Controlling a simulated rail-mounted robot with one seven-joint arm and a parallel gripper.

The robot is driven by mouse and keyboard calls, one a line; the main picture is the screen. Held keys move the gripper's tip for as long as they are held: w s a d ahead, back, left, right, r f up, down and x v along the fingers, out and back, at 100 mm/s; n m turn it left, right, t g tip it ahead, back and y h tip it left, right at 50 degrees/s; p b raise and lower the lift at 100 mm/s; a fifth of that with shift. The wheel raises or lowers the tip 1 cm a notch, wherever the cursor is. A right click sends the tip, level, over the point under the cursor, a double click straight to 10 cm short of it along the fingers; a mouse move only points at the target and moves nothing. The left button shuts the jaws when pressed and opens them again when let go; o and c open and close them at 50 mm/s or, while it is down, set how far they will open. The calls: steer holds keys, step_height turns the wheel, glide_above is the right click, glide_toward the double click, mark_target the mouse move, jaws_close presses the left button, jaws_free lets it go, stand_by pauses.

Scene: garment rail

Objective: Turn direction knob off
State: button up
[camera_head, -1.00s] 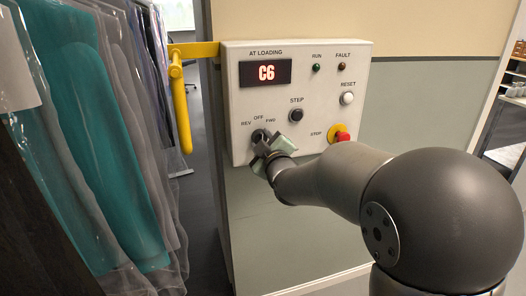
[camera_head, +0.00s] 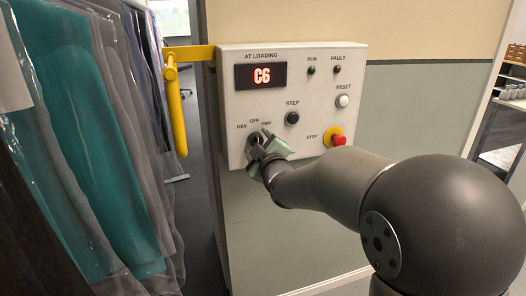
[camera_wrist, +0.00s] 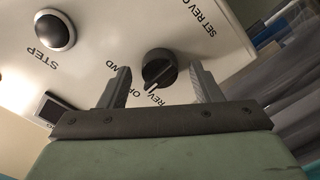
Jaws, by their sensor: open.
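The direction knob (camera_wrist: 160,68) is a round black knob in the wrist view, with a ridge and a pale pointer mark. The mark faces the REV side of its REV, OFF and FWD labels; whether it is exactly on REV I cannot tell. My gripper (camera_wrist: 162,85) is open, with one finger on each side of the knob in that picture. Contact does not show, and the knob looks farther off than the fingertips. In the head view my gripper (camera_head: 264,141) is at the panel's lower left and hides most of the knob.
The white control panel (camera_head: 315,85) also carries a black STEP button (camera_head: 292,118), a RESET button (camera_head: 342,101) and a red STOP button (camera_head: 339,140). A yellow bar (camera_head: 178,110) and bagged garments (camera_head: 85,150) are at left.

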steer(key=b+v, duration=0.2)
steer(key=v, duration=1.5)
steer(key=shift+s+d, duration=0.1)
